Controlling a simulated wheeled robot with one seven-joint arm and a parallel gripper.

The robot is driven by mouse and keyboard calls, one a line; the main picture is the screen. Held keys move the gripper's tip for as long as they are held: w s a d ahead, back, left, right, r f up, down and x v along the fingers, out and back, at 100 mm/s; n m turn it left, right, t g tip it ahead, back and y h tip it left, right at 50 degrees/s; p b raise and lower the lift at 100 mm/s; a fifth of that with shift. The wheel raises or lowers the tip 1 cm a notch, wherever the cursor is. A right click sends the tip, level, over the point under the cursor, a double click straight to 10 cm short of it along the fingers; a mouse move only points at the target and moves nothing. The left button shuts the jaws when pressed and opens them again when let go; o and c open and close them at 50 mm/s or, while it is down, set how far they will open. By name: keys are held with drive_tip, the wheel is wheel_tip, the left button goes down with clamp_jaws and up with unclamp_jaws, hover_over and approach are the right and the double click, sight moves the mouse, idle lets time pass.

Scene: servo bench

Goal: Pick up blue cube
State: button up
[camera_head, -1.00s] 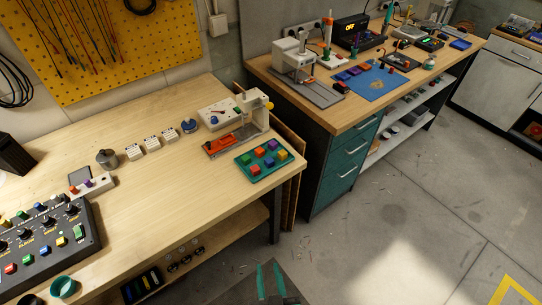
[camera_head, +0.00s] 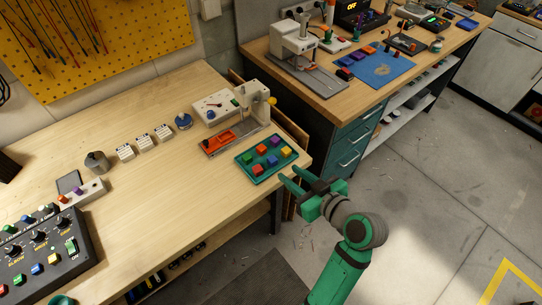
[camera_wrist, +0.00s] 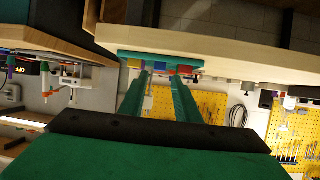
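The blue cube (camera_head: 272,160) sits on a teal tray (camera_head: 244,160) near the right end of the light wood bench. It is among several small cubes, including a yellow cube (camera_head: 286,152), a red cube (camera_head: 261,149) and a purple cube (camera_head: 275,142). My gripper (camera_head: 290,176) is open and empty, just off the bench's right edge, with its fingers pointing toward the tray. The wrist view looks upside down along the two spread green fingers (camera_wrist: 160,85). The tray (camera_wrist: 128,54) and cubes show beyond the fingertips, partly covered by the fingers.
An orange tray (camera_head: 230,137) and a white machine (camera_head: 254,102) stand behind the teal tray. A second bench with teal drawers (camera_head: 350,150) stands at the right, with open floor in front.

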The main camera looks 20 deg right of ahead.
sight(273, 159)
drive_tip(key=x, duration=0.3)
drive_tip(key=shift+w+a+r, duration=0.1)
drive_tip(key=shift+w, duration=0.3)
drive_tip(key=shift+w+f, duration=0.35)
drive_tip(key=shift+w, duration=0.3)
drive_tip(key=shift+a+r+x, duration=0.15)
drive_tip(key=shift+x, duration=1.2)
drive_tip(key=shift+a+r+x, duration=0.15)
drive_tip(key=shift+x, duration=1.2)
clamp_jaws()
